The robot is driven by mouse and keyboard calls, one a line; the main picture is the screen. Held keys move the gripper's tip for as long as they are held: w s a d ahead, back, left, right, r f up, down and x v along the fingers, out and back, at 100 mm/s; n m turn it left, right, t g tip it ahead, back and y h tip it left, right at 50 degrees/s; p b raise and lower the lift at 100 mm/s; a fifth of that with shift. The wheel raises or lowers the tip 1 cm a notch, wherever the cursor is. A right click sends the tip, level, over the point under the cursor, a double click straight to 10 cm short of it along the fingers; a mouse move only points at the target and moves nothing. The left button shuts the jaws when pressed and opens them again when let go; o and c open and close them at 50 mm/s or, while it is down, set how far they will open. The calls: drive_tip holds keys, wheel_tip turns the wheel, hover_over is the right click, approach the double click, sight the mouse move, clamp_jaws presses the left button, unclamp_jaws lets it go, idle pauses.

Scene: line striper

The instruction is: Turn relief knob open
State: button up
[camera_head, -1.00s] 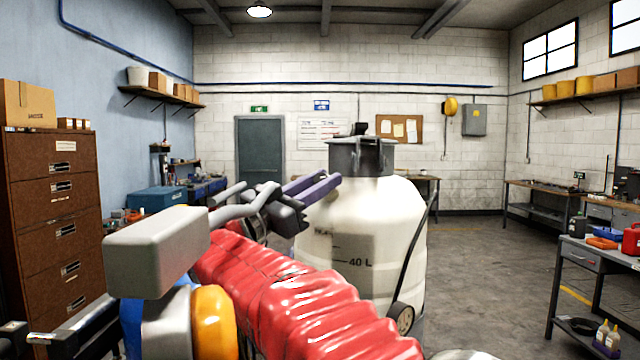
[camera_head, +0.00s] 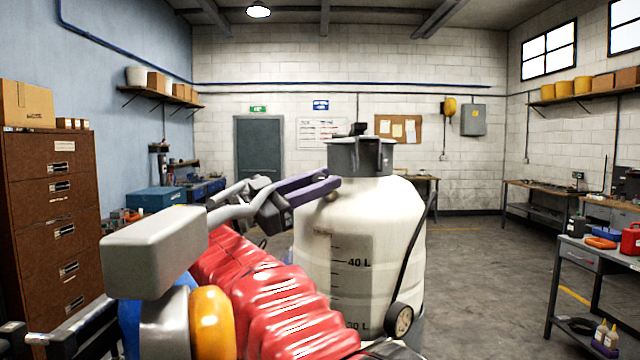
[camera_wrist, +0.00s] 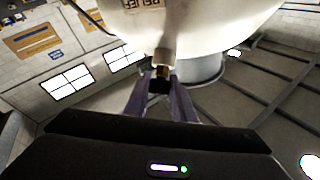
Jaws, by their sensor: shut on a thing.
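The white tank (camera_head: 375,240) with litre marks and a dark collar and lid stands in the middle of the head view. In the wrist view its pale wall (camera_wrist: 215,22) fills the top, with a relief label (camera_wrist: 142,3) upside down at the edge. A small dark relief knob (camera_wrist: 159,86) sits on a brass stem (camera_wrist: 162,57) below the label. My gripper (camera_wrist: 160,80) has its two purple fingers shut on the knob, one on each side. In the head view my gripper (camera_head: 332,187) reaches the tank's upper left shoulder, and the knob is hidden behind the fingers.
A black hose (camera_head: 415,255) runs down the tank's right side to a round fitting (camera_head: 398,319). A workbench (camera_head: 580,255) with bottles and a red can stands at the right. A brown drawer cabinet (camera_head: 55,200) stands at the left. The floor right of the tank is open.

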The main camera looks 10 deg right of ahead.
drive_tip(key=o, duration=1)
drive_tip(key=shift+a, duration=0.1)
drive_tip(key=v, duration=1.3)
drive_tip(key=shift+a+f, duration=0.15)
drive_tip(key=shift+a, duration=0.15)
drive_tip(key=shift+s, duration=0.1)
